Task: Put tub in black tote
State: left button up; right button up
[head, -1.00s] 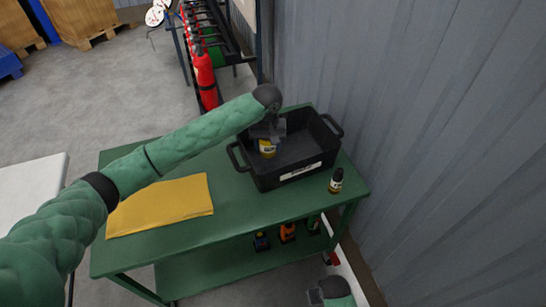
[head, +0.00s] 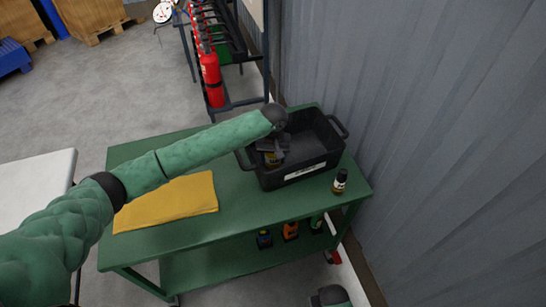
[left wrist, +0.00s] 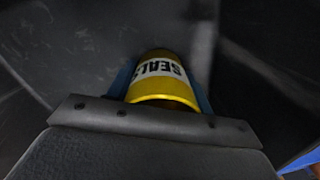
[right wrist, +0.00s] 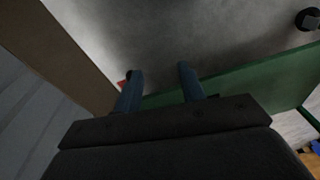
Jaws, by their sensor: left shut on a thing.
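The black tote (head: 303,173) stands on the green table against the corrugated wall, with a white label on its front. My left gripper (head: 273,150) reaches down inside its left part. In the left wrist view the left gripper (left wrist: 165,92) is shut on the yellow tub (left wrist: 163,88), which has a white band reading "SEALS".
A small dark bottle (head: 340,181) stands on the green table (head: 235,210) right of the tote. A yellow cloth (head: 168,201) lies at the table's left. Several bottles sit on the lower shelf. Red extinguishers (head: 211,75) hang on a rack behind.

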pick_arm(q)
jog(key=o, duration=1.1)
pick_arm(e)
jog(key=shift+f, duration=0.15)
pick_arm(q)
jog(key=shift+r, duration=0.35)
jog(key=shift+r+b, duration=1.6)
jog(key=shift+r, duration=4.15)
pick_arm(e)
notch_tip(320, 180, up, 13)
jog(key=w+a, duration=0.1)
jog(key=w, duration=0.1)
jog(key=shift+a, duration=0.15)
pick_arm(q)
jog(key=shift+f, duration=0.1)
pick_arm(e)
jog(key=shift+f, duration=0.1)
